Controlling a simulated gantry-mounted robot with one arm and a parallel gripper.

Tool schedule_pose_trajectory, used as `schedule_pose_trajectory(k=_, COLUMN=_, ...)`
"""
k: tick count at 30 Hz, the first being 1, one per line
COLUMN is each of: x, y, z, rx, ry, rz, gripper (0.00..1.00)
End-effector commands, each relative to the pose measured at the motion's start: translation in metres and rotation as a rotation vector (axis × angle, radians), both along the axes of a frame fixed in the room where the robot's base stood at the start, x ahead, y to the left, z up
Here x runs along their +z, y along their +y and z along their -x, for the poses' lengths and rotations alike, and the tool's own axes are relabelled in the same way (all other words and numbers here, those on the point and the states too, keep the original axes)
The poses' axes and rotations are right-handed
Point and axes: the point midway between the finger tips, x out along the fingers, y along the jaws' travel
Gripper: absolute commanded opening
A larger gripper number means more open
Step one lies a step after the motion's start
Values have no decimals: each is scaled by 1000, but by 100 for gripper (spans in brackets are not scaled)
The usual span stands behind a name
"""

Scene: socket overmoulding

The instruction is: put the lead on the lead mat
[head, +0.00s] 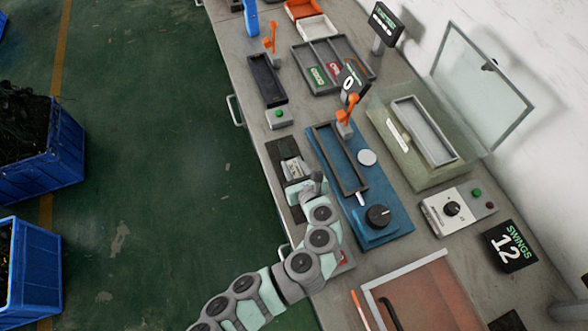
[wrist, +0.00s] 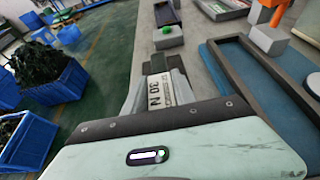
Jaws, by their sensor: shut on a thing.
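My gripper (head: 306,186) is low over the near edge of the bench, at a dark narrow mat (head: 282,148) that I take for the lead mat. My gripper is shut on what I take to be the lead, which the gripper and wrist hide almost wholly. I cannot tell whether the held thing touches the mat.
A blue fixture (head: 325,162) with a dark frame, orange lever and black knob lies just right. A green-button box (head: 279,118) and black tray (head: 266,80) stand beyond the mat. A clear-lidded station (head: 425,130) is at the back. Green floor lies left of the bench.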

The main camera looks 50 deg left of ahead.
Motion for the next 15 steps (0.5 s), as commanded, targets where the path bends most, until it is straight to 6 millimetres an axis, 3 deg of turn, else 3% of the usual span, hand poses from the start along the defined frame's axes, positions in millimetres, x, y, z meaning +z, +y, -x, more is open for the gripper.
schedule_pose_trajectory(k=4, x=-21, y=-1, z=-1, rx=-5, ry=-1, rz=0, gripper=0)
schedule_pose_trajectory(k=15, x=-24, y=-1, z=-1, rx=-4, ry=0, rz=-1, gripper=0)
